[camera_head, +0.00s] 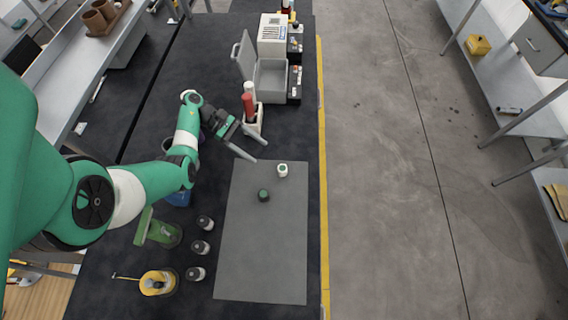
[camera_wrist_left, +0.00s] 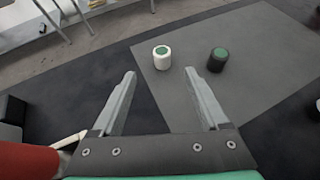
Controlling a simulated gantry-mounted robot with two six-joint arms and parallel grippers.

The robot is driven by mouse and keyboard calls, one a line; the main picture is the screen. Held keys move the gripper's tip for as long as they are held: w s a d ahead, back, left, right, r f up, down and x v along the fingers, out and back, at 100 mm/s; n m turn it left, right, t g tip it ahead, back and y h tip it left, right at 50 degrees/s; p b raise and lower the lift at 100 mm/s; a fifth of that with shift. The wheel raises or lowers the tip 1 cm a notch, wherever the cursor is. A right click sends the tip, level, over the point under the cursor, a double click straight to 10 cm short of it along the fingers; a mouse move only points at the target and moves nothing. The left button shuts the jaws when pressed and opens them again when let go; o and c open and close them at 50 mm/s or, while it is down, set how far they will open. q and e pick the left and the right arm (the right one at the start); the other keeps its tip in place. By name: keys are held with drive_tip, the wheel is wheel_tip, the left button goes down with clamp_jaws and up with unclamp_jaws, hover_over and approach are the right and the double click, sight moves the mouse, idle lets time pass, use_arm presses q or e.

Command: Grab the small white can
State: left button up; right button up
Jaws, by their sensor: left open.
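The small white can (camera_head: 282,171) stands upright near the top right corner of the grey mat (camera_head: 262,250); its top has a green centre. The white can also shows in the left wrist view (camera_wrist_left: 162,58), beyond the fingertips and between their lines. A dark can with a green top (camera_head: 263,196) stands on the mat a little apart from it. My left gripper (camera_head: 254,149) is open and empty, above the table just past the mat's upper edge. It shows in the left wrist view (camera_wrist_left: 160,74), with the white can ahead of its fingers, untouched. My right gripper is not in view.
A holder with a red bottle (camera_head: 248,106) stands close behind my left gripper. A grey open box (camera_head: 270,80) is at the back. Several small dark cans (camera_head: 200,248) and a yellow container (camera_head: 157,283) stand left of the mat. The mat's lower part is clear.

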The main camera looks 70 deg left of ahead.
sight(280, 167)
use_arm(q)
drive_tip(key=b+x, duration=0.6)
drive_tip(key=shift+f, duration=0.25)
drive_tip(key=shift+w+d+r, duration=0.15)
drive_tip(key=shift+d, duration=0.1)
drive_tip(key=shift+w+d, duration=0.1)
drive_tip(key=x, duration=0.5)
drive_tip(key=shift+d+r, duration=0.1)
clamp_jaws()
